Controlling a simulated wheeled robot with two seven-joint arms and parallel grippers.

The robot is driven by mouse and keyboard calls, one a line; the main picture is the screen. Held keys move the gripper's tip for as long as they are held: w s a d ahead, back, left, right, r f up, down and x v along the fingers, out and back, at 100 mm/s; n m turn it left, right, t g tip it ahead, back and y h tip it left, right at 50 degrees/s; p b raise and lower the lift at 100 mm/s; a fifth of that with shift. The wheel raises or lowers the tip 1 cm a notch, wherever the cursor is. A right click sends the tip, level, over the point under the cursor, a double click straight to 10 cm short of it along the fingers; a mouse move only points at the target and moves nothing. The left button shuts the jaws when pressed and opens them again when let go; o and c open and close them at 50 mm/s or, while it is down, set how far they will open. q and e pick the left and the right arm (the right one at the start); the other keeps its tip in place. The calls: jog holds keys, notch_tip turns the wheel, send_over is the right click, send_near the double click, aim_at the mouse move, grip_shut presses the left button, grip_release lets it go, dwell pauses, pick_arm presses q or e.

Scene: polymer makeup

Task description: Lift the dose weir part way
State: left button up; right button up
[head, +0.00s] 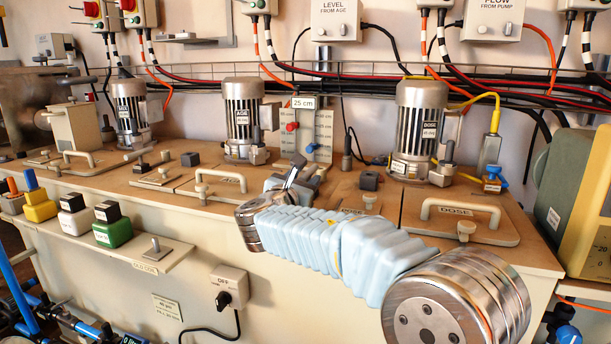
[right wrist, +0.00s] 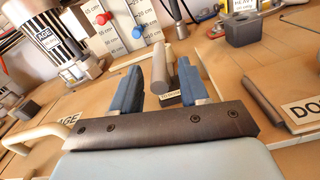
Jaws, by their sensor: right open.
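The right gripper (head: 297,175) hangs over the middle of the tan deck, behind my pale blue sleeved arm in the head view. In the right wrist view its two blue fingers (right wrist: 158,76) are apart. A grey round bar (right wrist: 159,64) with a small, partly hidden label shows between them; it may be the dose weir's handle, but I cannot read the label fully. No grip on it shows. The white level board (head: 320,130) with red and blue pointers stands just behind, under a "25 cm" sign (head: 303,102). My left gripper is out of view.
The DOSE motor (head: 416,120) and AGE motor (head: 243,118) stand either side of the board. The DOSE lid handle (head: 460,208) rises at the right. A dark block (head: 370,181) and an upright dark post (head: 347,155) stand close to the gripper's right.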

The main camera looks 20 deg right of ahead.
jog(key=shift+x, duration=0.85)
grip_shut()
